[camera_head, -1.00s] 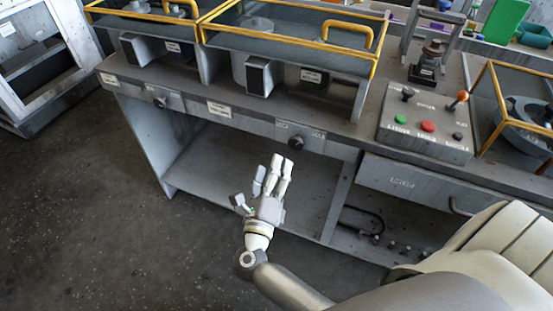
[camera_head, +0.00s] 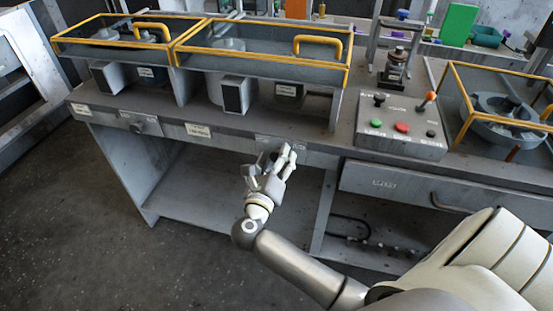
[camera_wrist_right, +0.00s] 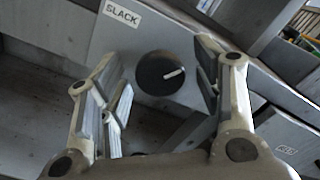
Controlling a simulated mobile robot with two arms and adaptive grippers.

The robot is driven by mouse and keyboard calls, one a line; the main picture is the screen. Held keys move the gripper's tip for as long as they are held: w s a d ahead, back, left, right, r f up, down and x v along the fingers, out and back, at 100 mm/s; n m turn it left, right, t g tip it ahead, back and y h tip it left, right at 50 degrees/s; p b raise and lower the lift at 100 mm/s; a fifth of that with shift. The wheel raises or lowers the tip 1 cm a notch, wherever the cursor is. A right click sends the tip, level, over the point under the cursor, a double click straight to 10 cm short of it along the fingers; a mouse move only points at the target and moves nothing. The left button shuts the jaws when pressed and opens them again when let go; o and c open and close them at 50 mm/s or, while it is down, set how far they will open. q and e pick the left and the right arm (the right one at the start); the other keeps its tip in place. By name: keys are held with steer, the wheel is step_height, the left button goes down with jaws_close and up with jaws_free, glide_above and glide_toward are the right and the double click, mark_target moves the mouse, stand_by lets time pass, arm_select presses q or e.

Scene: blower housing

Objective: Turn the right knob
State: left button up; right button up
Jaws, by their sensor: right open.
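The right knob (camera_wrist_right: 160,73) is round and black with a white pointer mark, set on the grey front panel beside a label reading "SLACK" in the right wrist view. The mark points toward the right and slightly up. My right gripper (camera_head: 272,160) is in front of the panel in the head view and covers the knob there. In the right wrist view the open fingers of the right gripper (camera_wrist_right: 162,85) stand on either side of the knob, with visible gaps. Another knob (camera_head: 150,125) sits farther left on the panel. My left gripper is not in view.
Yellow-framed bins (camera_head: 262,62) stand on the bench above the panel. A control box (camera_head: 402,128) with green, red and black buttons and levers is to the right. A drawer (camera_head: 400,187) is below it. The space under the bench is open.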

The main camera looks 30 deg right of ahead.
steer(key=shift+w+d, duration=0.15)
steer(key=c, duration=1)
steer(key=n+p, duration=0.3)
steer(key=shift+r+p, duration=0.1)
steer(key=shift+p, duration=0.25)
steer(key=shift+n+p, duration=1.45)
steer(key=shift+n, duration=0.35)
steer(key=shift+f, duration=0.25)
steer(key=o, duration=1)
